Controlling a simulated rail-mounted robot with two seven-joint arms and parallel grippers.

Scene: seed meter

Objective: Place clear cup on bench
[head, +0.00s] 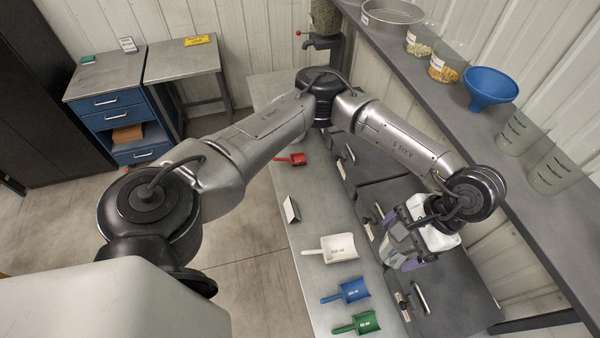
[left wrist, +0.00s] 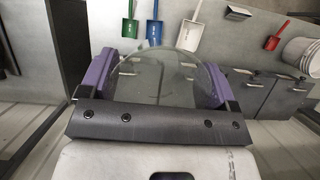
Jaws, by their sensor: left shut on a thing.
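The clear cup (left wrist: 155,78) is held between the purple fingers of my left gripper (left wrist: 157,82), with its round rim showing in the left wrist view. In the head view, my left gripper (head: 400,245) is to the right of the light grey bench top (head: 308,220), in front of dark grey panels with handles. The cup (head: 398,250) is hard to make out there, partly hidden by the gripper. I cannot tell its height above the surfaces. My right gripper is not in view.
White (head: 338,248), blue (head: 350,291), green (head: 360,323) and red (head: 297,159) scoops lie on the bench, with a small dark sign (head: 291,209). A shelf (head: 470,135) at right bears a blue funnel (head: 490,86) and clear measuring beakers (head: 550,173).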

